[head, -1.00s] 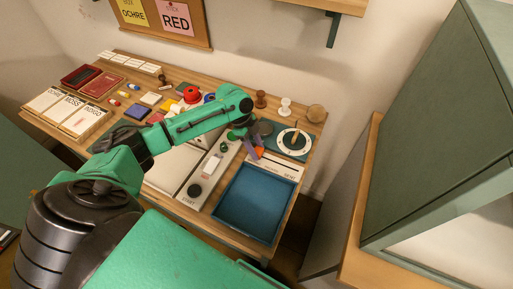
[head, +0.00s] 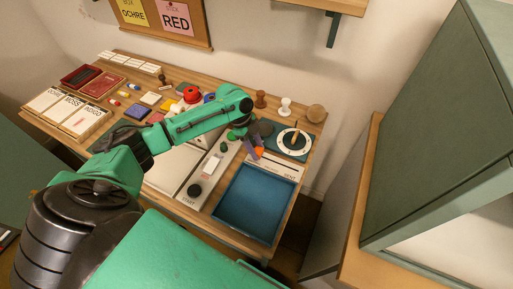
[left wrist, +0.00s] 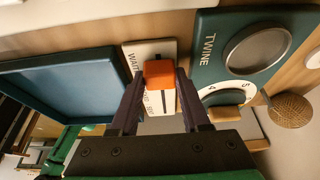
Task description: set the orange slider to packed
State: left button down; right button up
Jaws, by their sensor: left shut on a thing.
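The orange slider (left wrist: 159,73) is a small block on a white strip with dark lettering (left wrist: 150,49). In the left wrist view it sits between the two dark fingers of my left gripper (left wrist: 158,78), which is shut on it. One label begins "WAIT"; the lettering farther along is partly hidden by the slider and fingers, so I cannot read "packed". In the head view my left gripper (head: 255,148) is at the strip, with the orange slider (head: 260,153) at its fingertips. My right gripper is not in view.
A blue tray (head: 252,204) lies in front of the strip. A teal twine unit with a white dial (head: 294,142) stands just behind it. A panel with a black START knob (head: 194,190) and a green knob is left of the tray. Stamps (head: 285,106) stand at the back.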

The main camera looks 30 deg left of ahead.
aim_at(278, 163)
pick_arm(q)
jog(key=d+p, duration=0.1)
jog(key=d, duration=0.4)
jog(key=shift+w+d+r+p, duration=0.1)
jog(key=shift+w+d+p, duration=0.05)
jog(key=shift+d+p, duration=0.2)
jog(key=shift+d, duration=0.5)
jog(key=shift+a, duration=0.1)
jog(key=c, duration=0.6)
grip_release()
jog(key=shift+c, duration=0.2)
jog(key=b+v, duration=0.2)
jog(key=v, duration=1.2)
jog(key=shift+r, duration=0.2)
